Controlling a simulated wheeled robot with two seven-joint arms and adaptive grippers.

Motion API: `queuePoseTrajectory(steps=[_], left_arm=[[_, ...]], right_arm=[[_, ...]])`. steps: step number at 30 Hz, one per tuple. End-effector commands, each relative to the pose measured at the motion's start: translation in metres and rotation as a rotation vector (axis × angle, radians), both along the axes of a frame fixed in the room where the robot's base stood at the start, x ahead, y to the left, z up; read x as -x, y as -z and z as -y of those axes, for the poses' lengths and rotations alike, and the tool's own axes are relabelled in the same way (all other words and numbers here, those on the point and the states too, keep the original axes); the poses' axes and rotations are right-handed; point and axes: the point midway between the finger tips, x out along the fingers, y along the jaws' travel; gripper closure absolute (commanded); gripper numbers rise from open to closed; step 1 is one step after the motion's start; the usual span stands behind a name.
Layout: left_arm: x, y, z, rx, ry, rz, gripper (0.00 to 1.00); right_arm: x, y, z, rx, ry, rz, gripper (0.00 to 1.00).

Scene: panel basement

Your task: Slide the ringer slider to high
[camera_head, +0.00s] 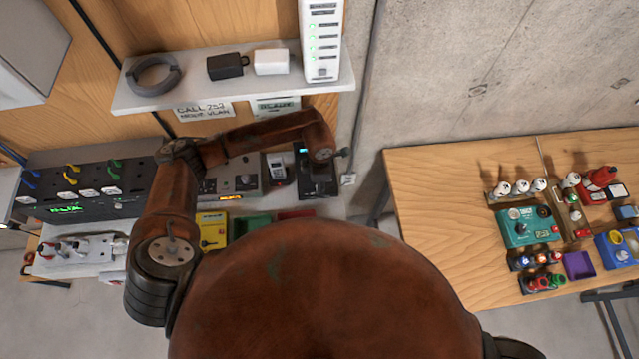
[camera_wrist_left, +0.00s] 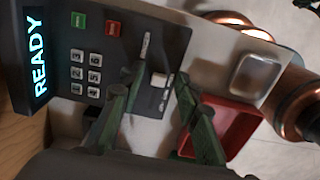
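In the left wrist view, a dark phone panel (camera_wrist_left: 85,45) has a lit READY screen (camera_wrist_left: 38,55), a numbered keypad (camera_wrist_left: 86,75), and a green and a red button. A small white slider knob (camera_wrist_left: 158,80) sits on the panel right of the keypad. My left gripper (camera_wrist_left: 160,88) is open, its green fingers on either side of the knob in this picture. I cannot tell whether a finger touches it. In the head view the phone (camera_head: 318,180) is partly hidden under my left arm's end, and the fingers are not clear. My right gripper is not in view.
A red tray (camera_wrist_left: 235,128) lies close to the right finger. A shelf (camera_head: 235,90) with a white router (camera_head: 320,40) overhangs behind the arm. A grey control box (camera_head: 232,178) stands left of the phone. A wooden table (camera_head: 430,190) with several gadgets stands right.

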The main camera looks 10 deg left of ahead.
Motion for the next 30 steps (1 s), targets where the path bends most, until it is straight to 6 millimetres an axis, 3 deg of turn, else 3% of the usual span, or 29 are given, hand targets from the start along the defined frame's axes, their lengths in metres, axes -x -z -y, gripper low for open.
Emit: queuePoseTrajectory(steps=[8,21,30], left_arm=[[-0.001,-0.004,-0.001,-0.002,0.000,0.002,0.70],[-0.001,-0.067,-0.001,0.000,0.001,0.002,0.70],[0.000,-0.075,-0.002,0.000,0.000,0.000,0.70]], right_arm=[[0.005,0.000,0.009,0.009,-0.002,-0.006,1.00],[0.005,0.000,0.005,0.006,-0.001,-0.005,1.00],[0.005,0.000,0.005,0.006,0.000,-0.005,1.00]])
